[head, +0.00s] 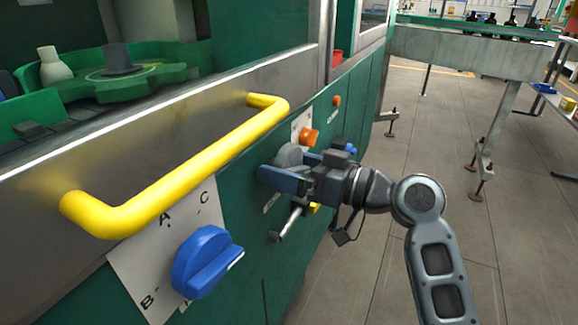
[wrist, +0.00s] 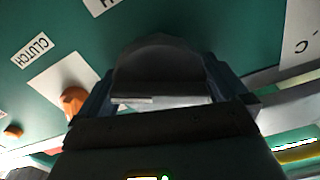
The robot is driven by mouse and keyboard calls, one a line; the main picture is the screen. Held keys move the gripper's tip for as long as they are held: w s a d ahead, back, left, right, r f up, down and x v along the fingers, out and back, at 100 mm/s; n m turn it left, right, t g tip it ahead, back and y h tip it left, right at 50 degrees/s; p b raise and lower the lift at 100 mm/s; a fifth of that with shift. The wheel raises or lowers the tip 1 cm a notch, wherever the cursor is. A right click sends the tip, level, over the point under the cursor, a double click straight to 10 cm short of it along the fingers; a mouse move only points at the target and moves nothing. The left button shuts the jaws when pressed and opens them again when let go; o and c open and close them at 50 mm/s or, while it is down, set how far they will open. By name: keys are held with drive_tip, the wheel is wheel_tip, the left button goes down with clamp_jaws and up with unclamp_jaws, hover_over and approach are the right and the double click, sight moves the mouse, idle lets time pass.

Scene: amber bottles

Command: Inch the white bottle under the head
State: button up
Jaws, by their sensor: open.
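The white bottle (head: 54,68) stands upright in a pocket at the left of the green star wheel (head: 150,82), behind the machine's front panel. A dark cylinder (head: 118,57) stands at the middle of the wheel. No head above the bottle can be made out. My gripper (head: 290,170) is at the green front panel, open, with its blue fingers on either side of a grey knob (head: 288,154). In the wrist view the knob (wrist: 158,68) sits between the fingers; whether they touch it I cannot tell.
A yellow handle bar (head: 190,165) runs above the panel, left of my gripper. A blue selector knob (head: 203,262) marked A, B, C is lower left. A small lever (head: 290,220) is just below my gripper. Orange buttons (head: 309,136) are beyond it.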

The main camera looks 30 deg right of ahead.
sight(303, 172)
drive_tip(key=c, duration=0.6)
drive_tip(key=shift+m, duration=0.5)
drive_tip(key=shift+c, duration=0.2)
drive_tip(key=o, duration=0.6)
drive_tip(key=shift+o, duration=0.2)
drive_tip(key=shift+v, duration=3.95)
